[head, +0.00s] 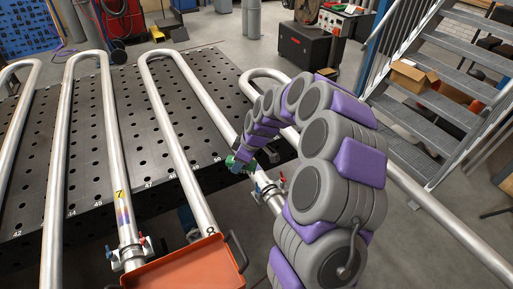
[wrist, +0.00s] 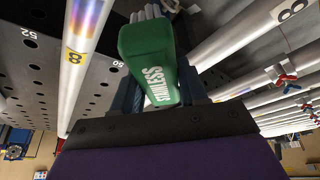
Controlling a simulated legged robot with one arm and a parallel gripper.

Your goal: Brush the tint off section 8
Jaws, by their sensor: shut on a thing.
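My gripper (wrist: 155,100) is shut on a green brush (wrist: 150,60) lettered "STAINLESS", with pale bristles at its far end. In the head view my gripper (head: 243,162) and the brush are small, over the pipe at the table's right edge. The brush is right of this pipe in the picture; no contact shows.
Another pipe in the head view has a "7" label and a tint band (head: 124,212). An orange tray (head: 190,268) is at the front. Pipe clamps (head: 130,255) with red and blue handles stick up. The perforated table (head: 150,110) lies beneath; metal stairs (head: 440,100) stand at right.

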